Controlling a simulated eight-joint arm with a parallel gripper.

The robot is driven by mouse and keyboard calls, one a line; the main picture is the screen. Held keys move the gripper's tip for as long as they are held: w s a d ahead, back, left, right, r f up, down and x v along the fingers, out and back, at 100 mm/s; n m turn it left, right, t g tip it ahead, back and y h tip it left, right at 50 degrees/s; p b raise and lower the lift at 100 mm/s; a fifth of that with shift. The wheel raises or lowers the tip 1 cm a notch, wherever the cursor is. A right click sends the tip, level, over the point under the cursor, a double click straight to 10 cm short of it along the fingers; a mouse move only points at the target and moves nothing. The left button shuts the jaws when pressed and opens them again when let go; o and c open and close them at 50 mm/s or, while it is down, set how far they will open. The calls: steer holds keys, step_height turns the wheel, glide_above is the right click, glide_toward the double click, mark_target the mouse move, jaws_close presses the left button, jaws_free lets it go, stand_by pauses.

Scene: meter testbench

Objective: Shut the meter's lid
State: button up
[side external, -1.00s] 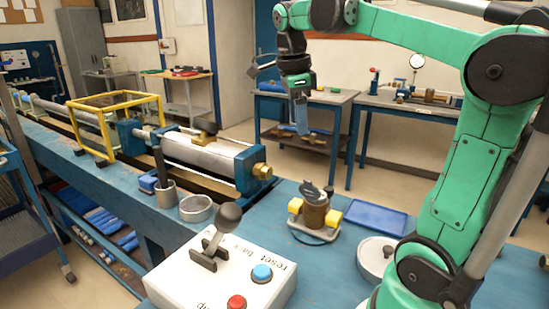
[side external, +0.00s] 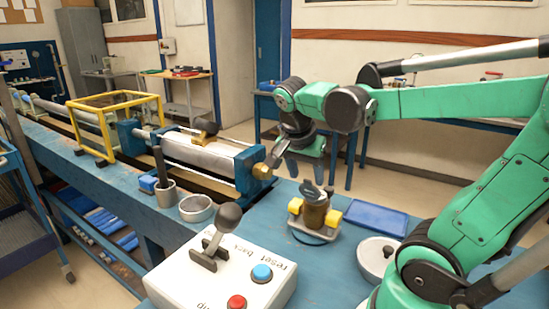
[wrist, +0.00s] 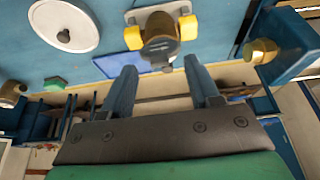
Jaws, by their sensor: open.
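The meter (side external: 315,216) is a small brown-brass body with yellow end caps, standing on the blue bench. Its grey lid (side external: 311,190) stands raised and tilted above the body in the side view. In the wrist view the meter (wrist: 158,26) is at the top centre, with the grey lid (wrist: 160,48) on its near side. My gripper (side external: 305,172) is above the meter and slightly behind it in the side view. Its two blue fingers are spread and empty in the wrist view (wrist: 157,72), with the lid ahead between their tips. No contact with the lid is visible.
A blue tray (side external: 375,219) and a round grey-white lidded dish (side external: 377,258) are right of the meter. A control box (side external: 225,277) with lever and buttons is in front. A cylinder rig with a brass fitting (side external: 262,171) is to the left.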

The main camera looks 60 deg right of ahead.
steer(key=shift+d+f, duration=0.2)
steer(key=shift+f, duration=0.35)
jaws_close()
